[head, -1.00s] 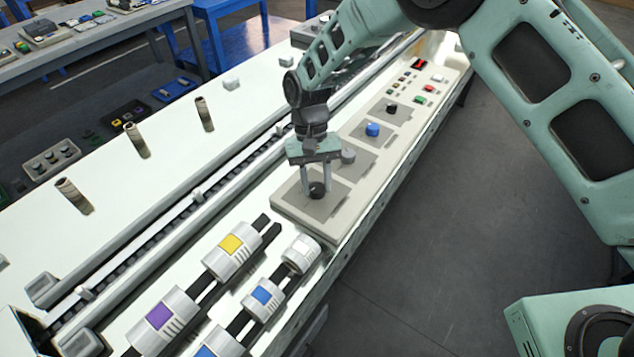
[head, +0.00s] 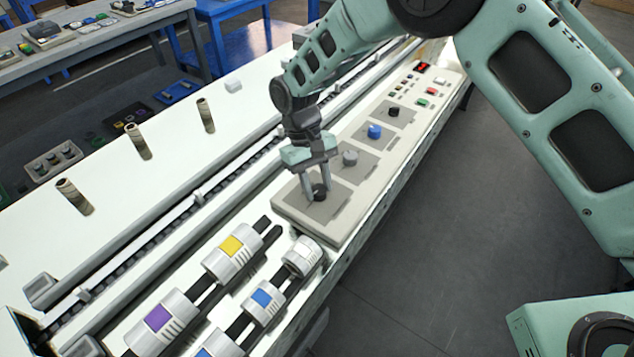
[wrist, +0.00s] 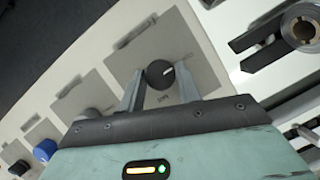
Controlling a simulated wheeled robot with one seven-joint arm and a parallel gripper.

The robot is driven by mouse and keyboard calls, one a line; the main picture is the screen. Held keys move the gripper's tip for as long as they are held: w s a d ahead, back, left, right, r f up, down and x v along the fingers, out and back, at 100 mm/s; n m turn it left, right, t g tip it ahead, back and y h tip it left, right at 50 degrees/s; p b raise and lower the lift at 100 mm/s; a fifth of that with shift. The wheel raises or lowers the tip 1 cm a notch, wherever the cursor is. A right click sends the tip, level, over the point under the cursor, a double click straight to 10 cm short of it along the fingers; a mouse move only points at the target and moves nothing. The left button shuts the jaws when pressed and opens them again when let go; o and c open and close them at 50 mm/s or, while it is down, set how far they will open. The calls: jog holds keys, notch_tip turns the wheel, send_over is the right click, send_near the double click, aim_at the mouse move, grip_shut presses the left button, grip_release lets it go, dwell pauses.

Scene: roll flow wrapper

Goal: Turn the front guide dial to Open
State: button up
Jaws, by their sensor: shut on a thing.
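The black dial (head: 320,191) is on the grey square plate at the near end of the long control panel (head: 283,207). In the wrist view the dial (wrist: 160,74) is round and black with a white pointer line; small lettering on the plate is too blurred to read. My gripper (head: 316,194) points down over this plate, its two fingers on either side of the dial and shut on it. In the wrist view my gripper (wrist: 160,82) also has a finger at each side of the dial.
Further along the panel are a grey dial (head: 350,158), a blue dial (head: 374,131) and a black dial (head: 393,112). Several small buttons sit at the far end. Rollers with coloured labels, such as a yellow one (head: 232,245), lie just in front of the panel.

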jog(key=o, duration=1)
jog(key=shift+c, duration=0.2)
jog(key=b+v, duration=0.2)
jog(key=v, duration=1.5)
jog(key=shift+r, duration=0.15)
jog(key=shift+w+a, duration=0.1)
jog(key=shift+w, duration=0.05)
